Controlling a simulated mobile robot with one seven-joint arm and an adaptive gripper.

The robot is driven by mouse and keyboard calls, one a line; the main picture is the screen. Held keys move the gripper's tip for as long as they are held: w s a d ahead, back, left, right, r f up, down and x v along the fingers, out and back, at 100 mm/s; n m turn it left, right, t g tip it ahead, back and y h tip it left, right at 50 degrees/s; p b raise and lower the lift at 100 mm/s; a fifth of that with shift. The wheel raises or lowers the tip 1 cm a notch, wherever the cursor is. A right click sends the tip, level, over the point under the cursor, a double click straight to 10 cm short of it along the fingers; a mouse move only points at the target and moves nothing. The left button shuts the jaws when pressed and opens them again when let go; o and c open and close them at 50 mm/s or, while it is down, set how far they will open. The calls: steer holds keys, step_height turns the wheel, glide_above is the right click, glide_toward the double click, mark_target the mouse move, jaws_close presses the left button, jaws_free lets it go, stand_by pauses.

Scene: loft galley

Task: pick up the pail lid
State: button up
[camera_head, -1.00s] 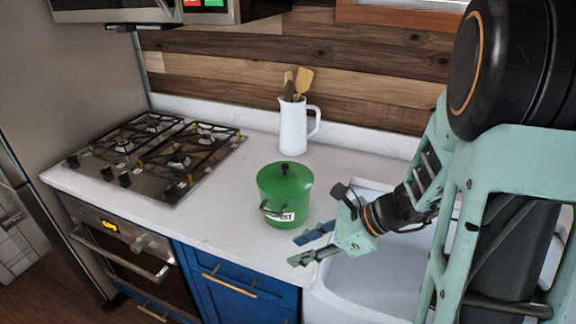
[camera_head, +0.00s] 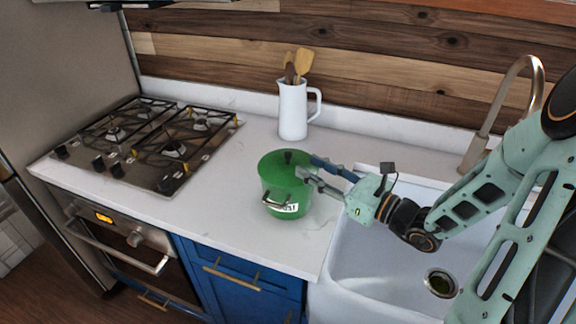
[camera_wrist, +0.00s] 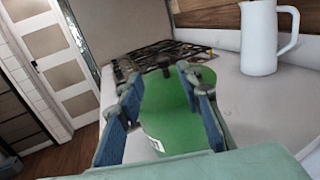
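The green pail (camera_head: 284,194) stands upright on the white counter between the stove and the sink, with a label and a metal handle on its front. Its green lid (camera_head: 286,160), with a dark knob (camera_head: 288,155), sits on top. My gripper (camera_head: 304,166) is at the right side of the lid, fingers pointing left toward the knob. In the wrist view my gripper (camera_wrist: 160,100) is open, its blue-padded fingers spread with the green pail (camera_wrist: 168,120) showing between them. Whether a finger touches the lid I cannot tell.
A white pitcher (camera_head: 293,110) with wooden utensils stands behind the pail near the wall. A gas stove (camera_head: 150,143) is at left. A white sink (camera_head: 385,255) with a faucet (camera_head: 505,100) lies under my arm at right. The counter front-left of the pail is clear.

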mark_target(288, 153)
steer(key=p+x, duration=0.1)
steer(key=x, duration=0.7)
steer(key=shift+w+f, duration=0.1)
steer(key=shift+w, duration=0.3)
jaws_close()
